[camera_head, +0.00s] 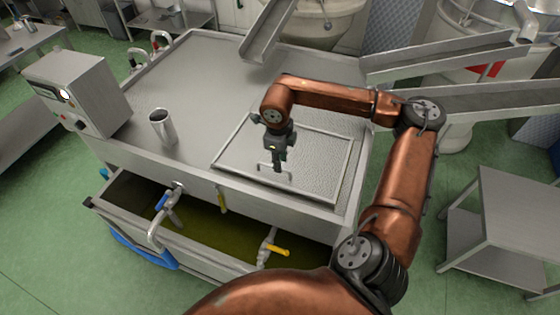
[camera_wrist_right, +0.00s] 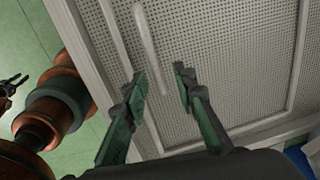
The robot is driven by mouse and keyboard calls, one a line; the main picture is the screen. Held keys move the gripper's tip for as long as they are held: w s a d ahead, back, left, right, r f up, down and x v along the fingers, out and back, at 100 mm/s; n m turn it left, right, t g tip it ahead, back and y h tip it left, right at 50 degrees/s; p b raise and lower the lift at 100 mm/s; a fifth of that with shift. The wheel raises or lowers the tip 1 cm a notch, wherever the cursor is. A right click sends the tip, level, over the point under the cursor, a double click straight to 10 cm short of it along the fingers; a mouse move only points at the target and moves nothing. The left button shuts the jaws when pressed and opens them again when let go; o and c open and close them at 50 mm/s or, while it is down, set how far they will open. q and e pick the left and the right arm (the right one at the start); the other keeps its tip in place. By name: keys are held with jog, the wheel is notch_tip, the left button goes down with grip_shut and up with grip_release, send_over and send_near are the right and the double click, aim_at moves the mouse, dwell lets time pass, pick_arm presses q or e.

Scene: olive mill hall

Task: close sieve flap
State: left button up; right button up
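The sieve flap (camera_head: 315,150) is a framed, perforated metal panel on top of the steel tank. It lies flat or nearly flat; I cannot tell whether it sits fully down. Its thin bar handle (camera_head: 262,167) is near the front edge. In the wrist view the perforated sheet (camera_wrist_right: 235,60) and the handle (camera_wrist_right: 147,40) fill much of the picture. My right gripper (camera_head: 277,170) is over the handle. Its two fingers (camera_wrist_right: 162,78) are apart, with the handle's end between them in the picture; contact is unclear. A small dark shape at the wrist view's left edge may be my left gripper.
A metal cup (camera_head: 162,127) stands on the tank top, beside a control box (camera_head: 78,88) at the left. Taps with yellow and blue levers are at the open front trough (camera_head: 215,232). Metal chutes (camera_head: 440,58) hang behind. A steel table (camera_head: 515,205) is at right.

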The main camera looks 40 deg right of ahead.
notch_tip(320, 180, up, 12)
jog(key=a, duration=0.1)
jog(key=shift+s, duration=0.25)
jog(key=shift+c, duration=0.6)
